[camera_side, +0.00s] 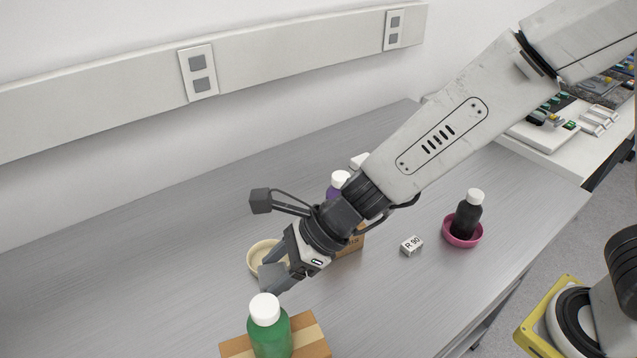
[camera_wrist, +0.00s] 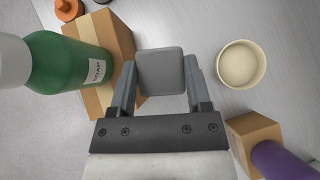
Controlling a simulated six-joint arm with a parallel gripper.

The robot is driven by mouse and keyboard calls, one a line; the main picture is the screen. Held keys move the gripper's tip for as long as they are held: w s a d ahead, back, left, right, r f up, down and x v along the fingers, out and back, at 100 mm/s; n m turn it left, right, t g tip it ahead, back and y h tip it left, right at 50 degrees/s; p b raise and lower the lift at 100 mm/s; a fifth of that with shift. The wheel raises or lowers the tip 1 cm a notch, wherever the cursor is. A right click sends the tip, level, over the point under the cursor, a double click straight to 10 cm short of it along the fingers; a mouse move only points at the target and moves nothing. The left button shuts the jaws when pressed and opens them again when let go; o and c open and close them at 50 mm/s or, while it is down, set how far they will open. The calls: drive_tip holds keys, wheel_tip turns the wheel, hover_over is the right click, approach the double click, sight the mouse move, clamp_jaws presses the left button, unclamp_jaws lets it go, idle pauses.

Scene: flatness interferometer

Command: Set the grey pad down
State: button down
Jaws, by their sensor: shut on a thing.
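My gripper (camera_side: 283,272) is shut on the grey pad (camera_wrist: 160,73). In the wrist view, the pad is a rounded grey square with one finger against each side. In the side view, the pad (camera_side: 271,276) shows at the fingertips, just behind the white cap of the green bottle. The gripper points down and to the left over the grey table. I cannot tell whether the pad touches the table or hangs above it.
A cream dish (camera_wrist: 241,65) lies to the other side. A purple bottle (camera_wrist: 285,160) and another box (camera_wrist: 250,132) are near. The table's left is clear.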

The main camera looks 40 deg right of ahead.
drive_tip(key=shift+w+d+r, duration=0.15)
drive_tip(key=shift+w+d, duration=0.25)
drive_tip(key=shift+d, duration=0.35)
drive_tip(key=w+a+f, duration=0.2)
drive_tip(key=w+f, duration=0.1)
drive_tip(key=w+a+f, duration=0.2)
drive_tip(key=w+f, duration=0.1)
drive_tip(key=w, duration=0.1)
drive_tip(key=w+a+f, duration=0.3)
drive_tip(key=w, duration=0.1)
drive_tip(key=shift+w+a+f, duration=0.15)
drive_tip(key=shift+f, duration=0.05)
drive_tip(key=shift+f, duration=0.1)
drive_tip(key=shift+w+a+f, duration=0.1)
drive_tip(key=shift+w+f, duration=0.05)
drive_tip(key=shift+f, duration=1.6)
